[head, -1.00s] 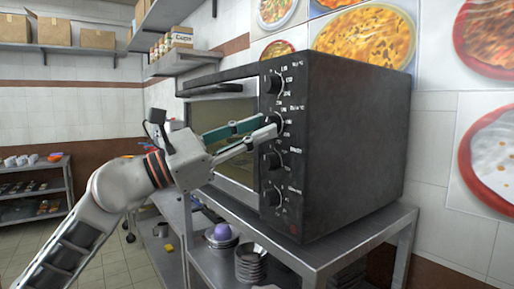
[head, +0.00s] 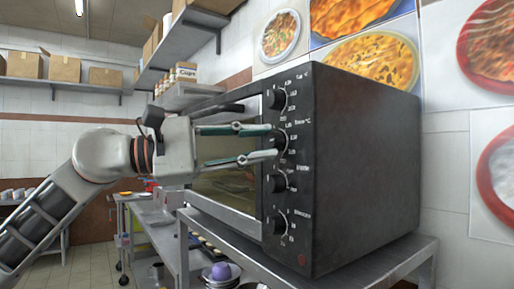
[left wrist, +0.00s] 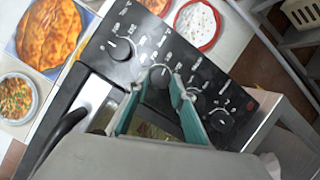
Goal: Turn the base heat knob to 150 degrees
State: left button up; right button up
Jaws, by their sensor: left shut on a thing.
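The black oven's control panel has a column of round knobs. The base heat knob (head: 279,141) is the second from the top, beside the "Base" label. My left gripper (head: 273,143) reaches in from the left, with one finger above the knob and one below it. In the left wrist view, the base heat knob (left wrist: 160,76) sits between the two green-sided fingertips (left wrist: 159,78), which are closed around it. The fingers partly hide it, and I cannot read its exact setting. My right gripper is not in view.
The top knob (head: 277,99), third knob (head: 279,181) and bottom knob (head: 279,223) are close to the held one. The oven (head: 365,165) stands on a metal table (head: 375,262). A shelf with cans (head: 187,72) is behind my gripper.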

pick_arm(q)
jog(key=shift+m, duration=0.3)
jog(key=o, duration=1.1)
jog(key=shift+a, duration=0.4)
jog(key=v, duration=1.1)
jog(key=shift+a, duration=0.1)
